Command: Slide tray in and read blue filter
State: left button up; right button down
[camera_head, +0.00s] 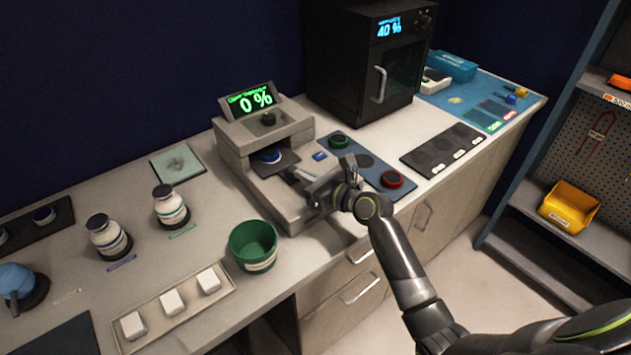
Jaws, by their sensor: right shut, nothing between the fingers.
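The grey reader device (266,140) stands on the bench, its green display showing 0 %. A dark tray (285,160) sits partly in the device's front opening, with a blue filter (269,156) on it. My right gripper (304,177) is shut and empty, just at the front right of the tray. I cannot tell whether it touches the tray. A blue mat (365,166) right of the device holds a green-ringed disc (338,140), a red-ringed disc (391,179) and a small blue label (320,155). My left gripper is not in view.
A green cup (253,246) stands left of the device's front. White blocks (173,302) lie on a long tray, with two white jars (107,236) behind. A black cabinet (368,55) reading 40 % stands at the back. A shelf with a yellow bin (569,206) is at right.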

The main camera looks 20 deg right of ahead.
aim_at(287, 160)
jog(key=x, duration=0.5)
jog(key=d+r+x, duration=0.1)
jog(key=x, duration=0.1)
jog(key=shift+w+a, duration=0.2)
jog(key=shift+w, duration=0.35)
jog(key=shift+r, duration=0.25)
jog(key=shift+r, duration=0.1)
